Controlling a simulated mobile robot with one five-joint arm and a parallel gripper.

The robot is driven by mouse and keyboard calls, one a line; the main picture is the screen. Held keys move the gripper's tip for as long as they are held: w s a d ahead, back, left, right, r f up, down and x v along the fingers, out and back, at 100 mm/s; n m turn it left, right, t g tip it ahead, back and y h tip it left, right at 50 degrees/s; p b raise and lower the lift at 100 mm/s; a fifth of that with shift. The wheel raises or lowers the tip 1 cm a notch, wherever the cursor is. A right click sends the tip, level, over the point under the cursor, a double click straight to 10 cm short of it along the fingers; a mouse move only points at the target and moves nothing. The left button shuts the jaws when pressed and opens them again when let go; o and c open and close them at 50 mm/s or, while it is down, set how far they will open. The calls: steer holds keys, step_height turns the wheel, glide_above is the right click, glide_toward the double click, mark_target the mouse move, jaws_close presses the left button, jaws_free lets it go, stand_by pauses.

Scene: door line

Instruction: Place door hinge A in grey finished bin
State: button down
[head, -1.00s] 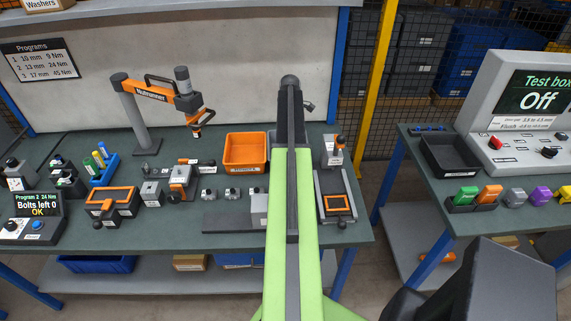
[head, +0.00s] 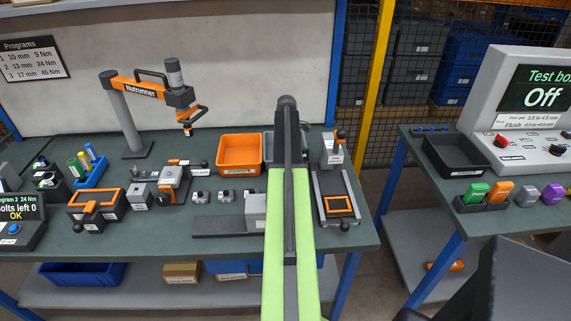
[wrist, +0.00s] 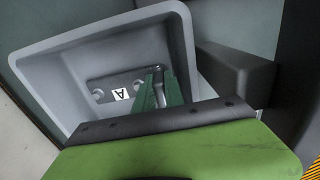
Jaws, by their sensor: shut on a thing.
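Door hinge A (wrist: 105,93) is a grey plate with round holes and a white "A" label, seen in the wrist view. My gripper (wrist: 160,86) has its green fingers shut on the hinge's upright pin part. The hinge is within the walls of the grey bin (wrist: 70,52), over or on its floor; I cannot tell whether it touches. In the head view only a sliver of the grey bin (head: 268,146) shows beside my arm, right of the orange bin. My arm hides my gripper and the hinge there.
The orange bin (head: 240,155) stands just left of the grey bin. A dark block (wrist: 236,72) stands close to the bin's right side in the wrist view. A fixture with an orange frame (head: 339,204) is right of my arm. The nutrunner (head: 150,88) stands further left.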

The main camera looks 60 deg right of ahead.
steer(key=shift+f, duration=0.1)
steer(key=c, duration=1.7)
jaws_free()
step_height(320, 180, up, 13)
steer(key=p, duration=1.2)
steer(key=shift+f, duration=0.2)
